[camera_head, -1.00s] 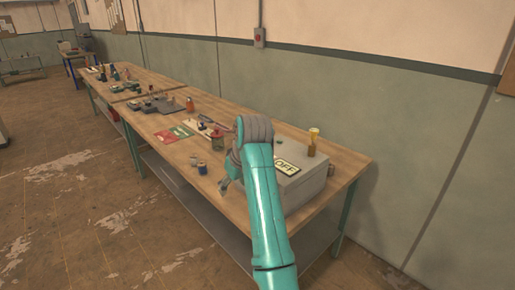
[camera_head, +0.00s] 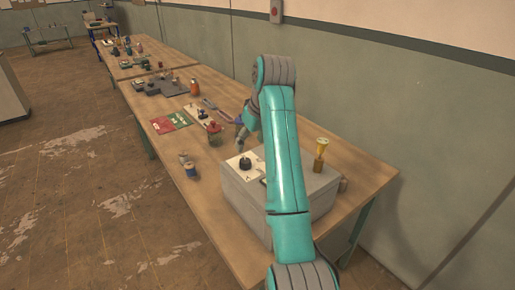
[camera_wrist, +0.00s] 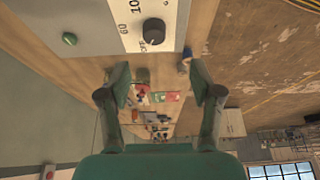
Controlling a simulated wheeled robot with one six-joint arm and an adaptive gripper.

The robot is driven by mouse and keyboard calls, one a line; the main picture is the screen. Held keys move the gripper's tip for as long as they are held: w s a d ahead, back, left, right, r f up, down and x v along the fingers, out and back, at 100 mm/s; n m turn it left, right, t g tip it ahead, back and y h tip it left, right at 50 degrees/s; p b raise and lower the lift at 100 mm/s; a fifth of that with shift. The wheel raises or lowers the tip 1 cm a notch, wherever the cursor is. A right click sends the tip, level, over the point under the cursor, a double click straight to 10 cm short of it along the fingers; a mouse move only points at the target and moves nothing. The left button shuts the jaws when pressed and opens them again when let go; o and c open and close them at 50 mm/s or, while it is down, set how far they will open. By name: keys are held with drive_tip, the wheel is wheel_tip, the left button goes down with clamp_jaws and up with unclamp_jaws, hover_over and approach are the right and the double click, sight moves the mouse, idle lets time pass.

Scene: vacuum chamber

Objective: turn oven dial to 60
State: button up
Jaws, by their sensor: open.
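The oven is a light grey box (camera_head: 240,204) on the near end of the bench. A black round dial (camera_head: 245,164) stands on its white panel. The wrist view shows the dial (camera_wrist: 153,31) upside down on the white panel (camera_wrist: 140,8), with printed marks that look like 100, 60 and OFF around it. A green button (camera_wrist: 69,39) sits on the grey surface beside the panel. My gripper (camera_wrist: 160,82) is open and empty, its two fingers spread apart. In the head view my gripper (camera_head: 239,145) is close beside the dial, apart from it, partly hidden by my arm.
The wooden bench (camera_head: 330,155) runs back along the wall. A yellow-topped bottle (camera_head: 320,152) stands at the oven's right. The floor left of the bench is open.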

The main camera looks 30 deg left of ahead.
sight(245, 160)
drive_tip(key=x, duration=0.7)
drive_tip(key=w+x, duration=0.1)
drive_tip(key=x, duration=0.3)
drive_tip(key=shift+r, duration=0.1)
drive_tip(key=c, duration=1.2)
